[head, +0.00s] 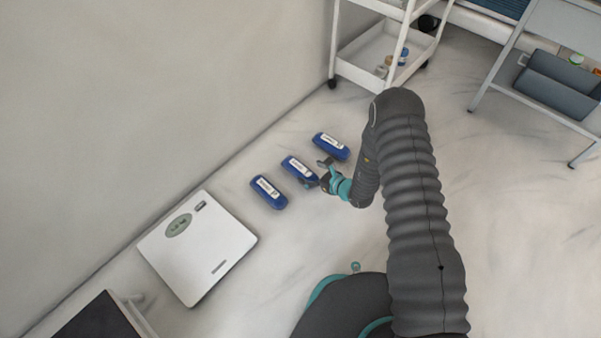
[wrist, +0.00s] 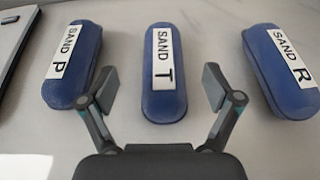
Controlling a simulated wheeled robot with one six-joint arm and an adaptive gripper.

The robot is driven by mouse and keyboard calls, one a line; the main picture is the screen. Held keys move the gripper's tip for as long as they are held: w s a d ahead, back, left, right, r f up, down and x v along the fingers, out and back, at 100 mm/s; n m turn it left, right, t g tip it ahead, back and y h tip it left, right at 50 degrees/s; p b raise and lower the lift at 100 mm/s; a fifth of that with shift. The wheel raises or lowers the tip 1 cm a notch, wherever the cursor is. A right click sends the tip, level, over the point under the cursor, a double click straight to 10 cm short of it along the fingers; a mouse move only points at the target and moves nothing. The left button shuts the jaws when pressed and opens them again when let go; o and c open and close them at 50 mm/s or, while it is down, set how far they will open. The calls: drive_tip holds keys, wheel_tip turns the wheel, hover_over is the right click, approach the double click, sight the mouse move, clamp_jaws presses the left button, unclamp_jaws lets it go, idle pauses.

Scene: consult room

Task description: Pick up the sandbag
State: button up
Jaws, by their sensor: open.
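Three blue sandbags with white labels lie in a row on the floor. In the wrist view the left one reads "SAND P" (wrist: 72,65), the middle one "SAND T" (wrist: 165,98) and the right one "SAND R" (wrist: 288,70). In the head view they show as the near bag (head: 268,192), the middle bag (head: 299,169) and the far bag (head: 331,147). My gripper (wrist: 162,92) is open and empty, its fingers apart on either side of the middle bag's near end in the picture. In the head view my gripper (head: 316,174) is at the middle bag. I cannot tell its exact height.
A white scale (head: 197,250) lies on the floor at the lower left, near the wall. A white trolley (head: 362,52) stands beyond the bags. A metal-framed stand with a grey bin (head: 556,85) is at the upper right. Floor right of my arm is clear.

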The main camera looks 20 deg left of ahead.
sight(303, 169)
drive_tip(key=w+a+f, duration=0.1)
drive_tip(key=w+a+f+b, duration=0.1)
drive_tip(key=a+f, duration=0.1)
drive_tip(key=shift+w+a+f, duration=0.15)
drive_tip(key=shift+a, duration=0.3)
clamp_jaws()
